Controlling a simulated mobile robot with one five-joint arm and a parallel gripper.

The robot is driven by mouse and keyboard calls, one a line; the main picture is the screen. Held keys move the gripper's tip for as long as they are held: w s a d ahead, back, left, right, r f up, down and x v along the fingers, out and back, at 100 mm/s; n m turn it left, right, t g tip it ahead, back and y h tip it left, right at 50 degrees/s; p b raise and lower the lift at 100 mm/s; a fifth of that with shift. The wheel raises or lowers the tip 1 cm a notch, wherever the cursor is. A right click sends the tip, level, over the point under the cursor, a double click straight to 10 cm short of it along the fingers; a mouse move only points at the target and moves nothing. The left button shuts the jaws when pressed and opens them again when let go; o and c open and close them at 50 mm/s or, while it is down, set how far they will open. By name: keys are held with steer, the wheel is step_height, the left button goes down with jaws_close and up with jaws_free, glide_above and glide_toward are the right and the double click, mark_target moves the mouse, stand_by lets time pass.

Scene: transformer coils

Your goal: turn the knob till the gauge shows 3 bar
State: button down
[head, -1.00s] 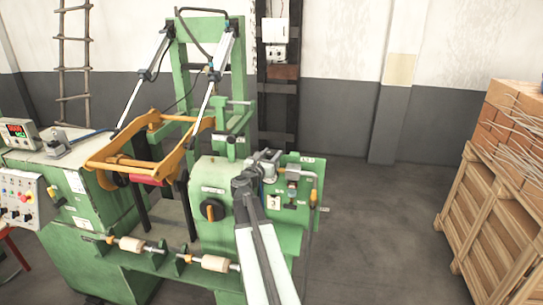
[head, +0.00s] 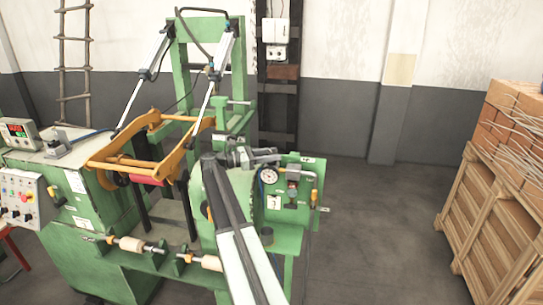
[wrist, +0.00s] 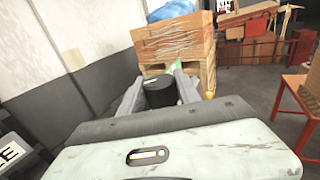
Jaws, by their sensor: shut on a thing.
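The round white-faced gauge (head: 268,176) is on the green panel of the machine, just below my gripper in the head view. Its needle is too small to read. My gripper (head: 268,156) reaches from the left above the gauge. In the wrist view my gripper (wrist: 159,84) has its two grey fingers on either side of a black round knob (wrist: 160,93), shut on it. In the head view the knob cannot be told apart from the fingers.
The green panel (head: 302,206) carries fittings and an orange-handled part (head: 314,195) right of the gauge. The green winding machine (head: 90,250) fills the left. The floor between is clear.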

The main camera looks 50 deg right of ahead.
steer(key=shift+d+m+g+y, duration=0.1)
steer(key=shift+m+g+y, duration=0.65)
steer(key=shift+g, duration=0.25)
steer(key=shift+m+g, duration=0.25)
steer(key=shift+g, duration=0.05)
steer(key=c, duration=0.9)
jaws_free()
steer(key=shift+o, duration=0.2)
steer(key=v, duration=0.8)
